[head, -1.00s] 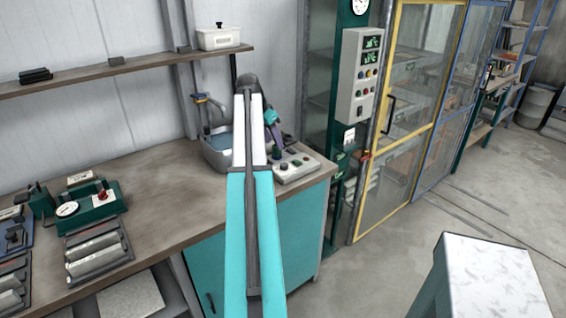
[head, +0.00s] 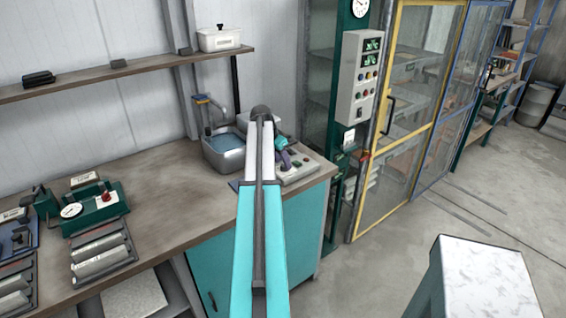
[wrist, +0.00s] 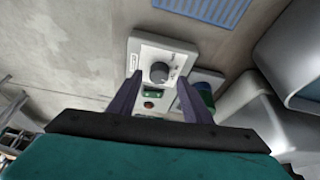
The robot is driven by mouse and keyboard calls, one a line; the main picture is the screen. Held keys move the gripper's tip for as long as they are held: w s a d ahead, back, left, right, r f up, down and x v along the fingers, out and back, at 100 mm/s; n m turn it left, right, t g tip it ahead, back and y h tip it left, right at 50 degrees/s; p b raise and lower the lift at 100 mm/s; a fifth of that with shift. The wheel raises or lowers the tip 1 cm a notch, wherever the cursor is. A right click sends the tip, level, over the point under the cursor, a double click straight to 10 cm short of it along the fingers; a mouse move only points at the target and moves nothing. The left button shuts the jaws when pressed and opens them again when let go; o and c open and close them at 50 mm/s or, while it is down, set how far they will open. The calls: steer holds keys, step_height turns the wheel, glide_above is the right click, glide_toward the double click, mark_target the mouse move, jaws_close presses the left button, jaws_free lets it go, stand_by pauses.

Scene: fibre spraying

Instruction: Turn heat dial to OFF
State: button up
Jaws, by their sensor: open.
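The heat dial (wrist: 159,72) is a round dark grey knob on the light face of a small white control unit (wrist: 150,50) in the wrist view. My gripper (wrist: 160,80) is open, with its two dark purple fingers on either side of the dial's line of sight. I cannot tell whether the fingers reach the dial's depth or touch it. The dial's exact setting is too small to read. In the head view my gripper (head: 283,153) is low over the white unit (head: 305,170) at the bench's right end, and my arm hides part of this area.
A grey sink (head: 224,152) stands left of my gripper. A blue ribbed mat (wrist: 205,8) lies near the unit. A green-topped dark object (wrist: 206,95) stands close to the right finger. A shelf (head: 120,72) runs above the bench (head: 165,185), whose middle is clear.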

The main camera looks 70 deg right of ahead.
steer(key=shift+x, duration=0.9)
steer(key=shift+r, duration=0.1)
steer(key=c, duration=1.1)
steer(key=shift+a, duration=0.1)
